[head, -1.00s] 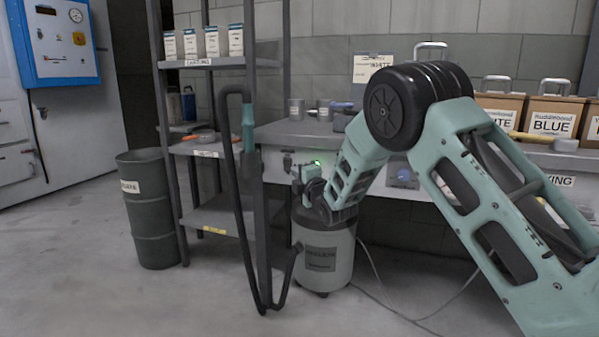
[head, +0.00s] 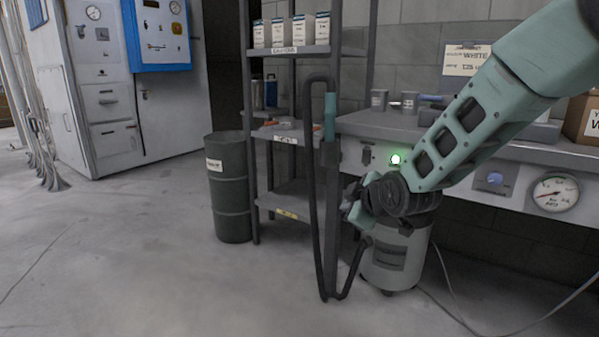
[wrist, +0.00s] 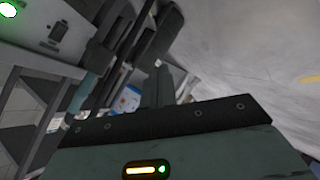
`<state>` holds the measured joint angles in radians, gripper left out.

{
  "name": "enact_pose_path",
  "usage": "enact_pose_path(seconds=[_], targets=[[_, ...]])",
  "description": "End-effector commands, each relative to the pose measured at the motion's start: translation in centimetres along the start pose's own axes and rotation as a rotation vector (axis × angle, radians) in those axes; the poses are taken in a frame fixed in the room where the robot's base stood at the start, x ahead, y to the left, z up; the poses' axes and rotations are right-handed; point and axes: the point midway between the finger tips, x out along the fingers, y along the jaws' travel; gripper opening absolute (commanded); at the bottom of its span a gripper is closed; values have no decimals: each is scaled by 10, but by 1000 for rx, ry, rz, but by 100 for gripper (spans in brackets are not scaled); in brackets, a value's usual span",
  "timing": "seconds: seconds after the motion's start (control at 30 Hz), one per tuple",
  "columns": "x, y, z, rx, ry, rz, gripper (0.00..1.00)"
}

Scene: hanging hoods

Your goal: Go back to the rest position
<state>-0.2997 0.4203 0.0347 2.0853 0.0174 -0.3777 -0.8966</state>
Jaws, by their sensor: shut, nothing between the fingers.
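My gripper (head: 354,214) hangs at the end of my green arm, in front of the bench and to the right of the shelf post in the head view. It is shut and holds nothing. In the wrist view its dark fingers (wrist: 160,88) stand together past the dark plate. The grey vacuum canister (head: 398,262) stands on the floor below and behind it. The black vacuum hose (head: 318,180) hangs in a loop just left of my gripper, and I cannot tell how near the two are. A green light (head: 395,159) glows by the bench front.
A metal shelf (head: 290,200) with white boxes stands left of the hose, with a dark drum (head: 229,190) beside it. The grey bench (head: 385,124) runs along the wall to the right. A cable crosses the floor there. The floor (head: 130,270) at left is clear.

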Motion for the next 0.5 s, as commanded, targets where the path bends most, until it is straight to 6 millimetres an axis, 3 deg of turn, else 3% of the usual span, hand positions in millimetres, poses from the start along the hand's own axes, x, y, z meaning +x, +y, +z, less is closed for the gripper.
enact_pose_path(seconds=[0.03, 0.2, 0.3, 0.5], targets=[[-24, -29, -9, 76, -28, -92, 0], [-106, -122, -11, 291, -209, -367, 0], [-157, -166, -2, 374, -342, -479, 0], [-240, -221, 26, 467, -596, -587, 0]])
